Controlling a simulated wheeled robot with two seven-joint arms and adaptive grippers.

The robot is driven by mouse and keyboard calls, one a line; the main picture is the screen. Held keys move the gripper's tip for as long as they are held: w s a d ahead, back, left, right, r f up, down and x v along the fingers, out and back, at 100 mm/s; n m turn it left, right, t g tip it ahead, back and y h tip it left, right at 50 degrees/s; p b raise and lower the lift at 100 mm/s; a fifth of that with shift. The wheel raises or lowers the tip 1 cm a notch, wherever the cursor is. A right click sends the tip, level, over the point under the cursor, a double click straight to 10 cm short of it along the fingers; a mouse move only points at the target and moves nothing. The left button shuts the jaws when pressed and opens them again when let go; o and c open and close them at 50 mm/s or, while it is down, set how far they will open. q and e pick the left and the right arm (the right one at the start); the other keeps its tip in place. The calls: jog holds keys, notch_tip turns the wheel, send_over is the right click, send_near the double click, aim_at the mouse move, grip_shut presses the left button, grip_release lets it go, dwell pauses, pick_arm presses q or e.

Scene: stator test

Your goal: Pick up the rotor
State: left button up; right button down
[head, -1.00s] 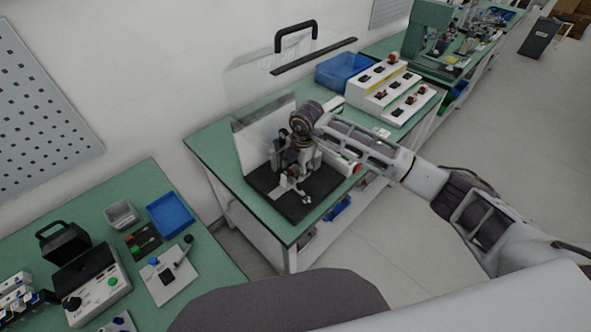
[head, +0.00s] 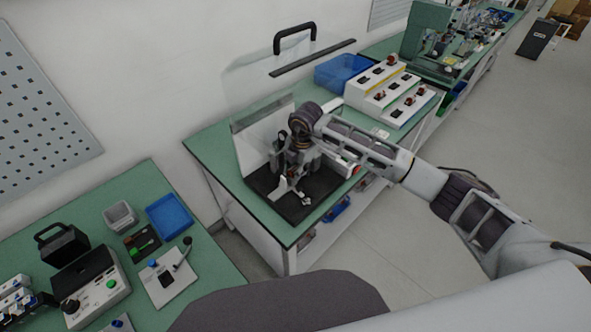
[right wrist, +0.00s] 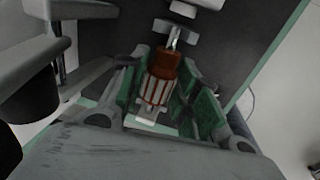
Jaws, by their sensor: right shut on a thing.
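The rotor (right wrist: 160,86), with a copper-red body and a bright metal shaft, shows in the right wrist view between the two green-padded fingers of my right gripper (right wrist: 168,100). The gripper is shut on it. In the head view my right gripper (head: 294,178) is above the black base of the test fixture (head: 314,203), and the rotor is hidden there by the gripper and arm. I cannot tell whether the rotor touches the fixture. My left gripper is out of view.
A clear guard with a black handle (head: 295,36) stands behind the fixture. A white stepped rack (head: 385,88) holding several small parts and a blue bin (head: 343,72) are at the table's back. A second green bench (head: 120,190) with control boxes is at the left.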

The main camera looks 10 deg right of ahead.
aim_at(296, 167)
jog(key=shift+r, duration=0.15)
